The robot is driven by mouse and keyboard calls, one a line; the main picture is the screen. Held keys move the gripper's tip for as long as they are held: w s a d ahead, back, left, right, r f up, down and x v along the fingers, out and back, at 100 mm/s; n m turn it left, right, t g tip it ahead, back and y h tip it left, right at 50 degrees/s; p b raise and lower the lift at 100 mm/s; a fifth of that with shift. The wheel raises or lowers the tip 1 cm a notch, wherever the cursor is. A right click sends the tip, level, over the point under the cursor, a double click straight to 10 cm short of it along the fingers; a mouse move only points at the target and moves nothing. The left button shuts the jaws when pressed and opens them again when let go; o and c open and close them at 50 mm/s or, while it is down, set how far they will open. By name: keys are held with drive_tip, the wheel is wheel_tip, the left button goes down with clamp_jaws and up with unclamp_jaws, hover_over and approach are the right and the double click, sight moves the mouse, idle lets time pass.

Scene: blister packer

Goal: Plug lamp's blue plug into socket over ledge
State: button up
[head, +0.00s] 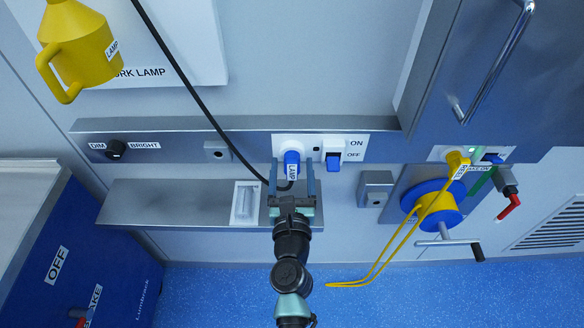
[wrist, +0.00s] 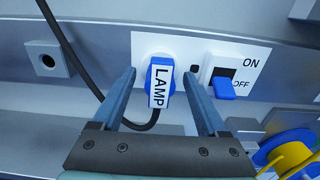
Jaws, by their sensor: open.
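The blue plug (head: 292,158), labelled LAMP, sits against the white socket plate (head: 322,147) above the metal ledge (head: 150,200). In the wrist view the plug (wrist: 160,85) covers the socket on its plate (wrist: 150,44) and looks seated; the contact behind it is hidden. Its black cord (head: 190,78) comes down from above and loops under it. My gripper (head: 292,163) is open, with one finger on each side of the plug. In the wrist view a gap shows between the plug and each finger. The yellow lamp (head: 80,50) hangs at the upper left.
A blue ON/OFF rocker switch (head: 334,161) is just right of the plug. A dimmer knob (head: 116,150) is at the left. A blue and yellow reel (head: 432,203) with yellow cord and a crank is at the right.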

drive_tip(key=shift+s, duration=0.1)
drive_tip(key=s+b, duration=0.1)
drive_tip(key=s, duration=1.1)
drive_tip(key=shift+s+b, duration=0.35)
drive_tip(key=shift+s, duration=0.05)
idle(0.3)
drive_tip(key=w+a+r+n+t+y+p, duration=0.25)
drive_tip(key=r+n, duration=0.75)
drive_tip(key=r, duration=0.6)
drive_tip(key=w+a+r+n+t+y+p, duration=0.25)
drive_tip(key=r+n, duration=0.65)
drive_tip(key=r, duration=0.7)
drive_tip(key=s+d+r+n+t+h+p, duration=0.1)
drive_tip(key=r+n, duration=0.4)
drive_tip(key=r, duration=0.5)
drive_tip(key=s+d+r+n+t+h+p, duration=0.2)
drive_tip(key=s+r+n, duration=0.3)
drive_tip(key=r, duration=0.5)
drive_tip(key=s+d+r+n+t+h+p, duration=0.1)
drive_tip(key=s+d+r+n+h+p, duration=0.1)
drive_tip(key=r+n, duration=0.5)
wheel_tip(320, 180, up, 4)
drive_tip(key=shift+s+r+p, duration=0.1)
drive_tip(key=shift+s+p, duration=0.25)
drive_tip(key=shift+s, duration=0.45)
